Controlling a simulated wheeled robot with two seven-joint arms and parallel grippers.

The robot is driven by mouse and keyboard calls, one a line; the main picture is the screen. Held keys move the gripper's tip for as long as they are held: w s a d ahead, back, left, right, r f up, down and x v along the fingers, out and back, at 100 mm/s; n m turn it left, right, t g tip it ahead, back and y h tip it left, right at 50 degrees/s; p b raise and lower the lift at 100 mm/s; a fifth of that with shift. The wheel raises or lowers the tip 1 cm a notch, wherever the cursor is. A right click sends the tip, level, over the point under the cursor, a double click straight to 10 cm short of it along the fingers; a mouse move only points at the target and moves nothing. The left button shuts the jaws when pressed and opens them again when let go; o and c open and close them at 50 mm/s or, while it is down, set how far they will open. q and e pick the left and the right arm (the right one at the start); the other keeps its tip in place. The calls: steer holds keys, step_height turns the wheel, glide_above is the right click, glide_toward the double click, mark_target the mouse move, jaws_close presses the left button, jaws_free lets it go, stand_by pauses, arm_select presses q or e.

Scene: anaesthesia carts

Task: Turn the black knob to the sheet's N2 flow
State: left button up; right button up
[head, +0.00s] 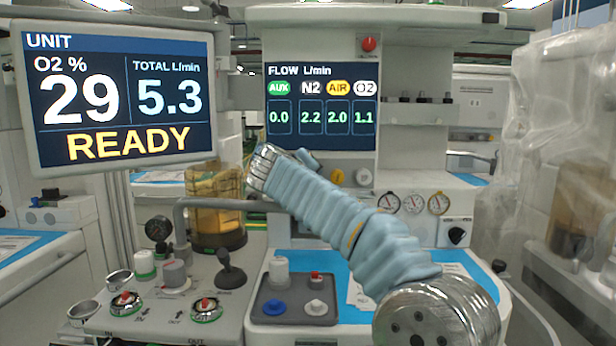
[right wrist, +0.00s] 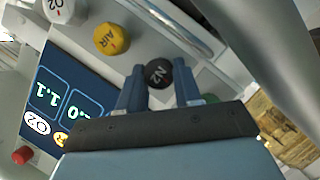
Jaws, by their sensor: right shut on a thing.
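The black knob (right wrist: 158,73), marked N2, sits between the two blue fingers of my right gripper (right wrist: 159,80) in the right wrist view. The fingers are shut on it from both sides. In the head view my right arm hides this knob, and the right gripper (head: 307,159) shows only partly behind the wrist. The flow display (head: 321,106) reads N2 2.2, AIR 2.0, O2 1.1 and AUX 0.0. A white sheet (head: 358,296) lies on the blue mat, partly behind my arm; its writing cannot be read. My left gripper is out of view.
The yellow AIR knob (right wrist: 111,39) and white O2 knob (right wrist: 60,10) are close beside the black knob. The large monitor (head: 122,100) reads O2 29, total 5.3, READY. An amber canister (head: 216,205) stands left of my arm.

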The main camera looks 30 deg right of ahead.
steer(key=o, duration=1)
steer(key=shift+o, duration=0.2)
steer(key=shift+a, duration=0.1)
steer(key=b+v, duration=0.2)
steer(key=v, duration=1.1)
steer(key=shift+s+a, duration=0.2)
steer(key=shift+s, duration=0.05)
